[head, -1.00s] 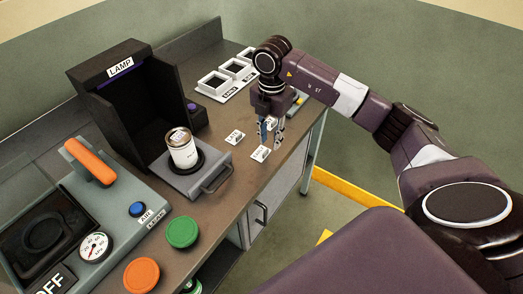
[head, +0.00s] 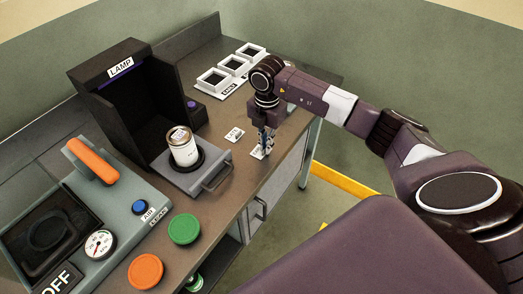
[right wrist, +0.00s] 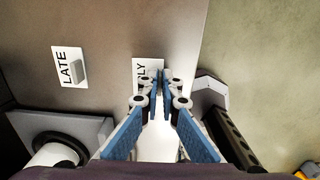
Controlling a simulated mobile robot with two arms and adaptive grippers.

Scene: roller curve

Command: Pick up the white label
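Two white labels lie on the brown counter. One, its visible letters ending in "RLY" (right wrist: 143,65), is under my right gripper (right wrist: 159,78); it also shows in the head view (head: 256,154). The other reads "LATE" (right wrist: 62,73), has a small grey raised tab, and lies to the left; it is also in the head view (head: 233,135). My right gripper (head: 266,146) points down with its blue-padded fingers drawn together at the near label. Its tab is hidden between the fingertips, and the label appears still at counter level. My left gripper is out of view.
A jar (head: 184,150) stands on a grey tray with a handle (head: 217,176) before the black lamp box (head: 109,70). White square frames (head: 233,67) sit at the back. Green (head: 183,229) and orange (head: 145,271) round buttons are in front. The counter's right edge is near the label.

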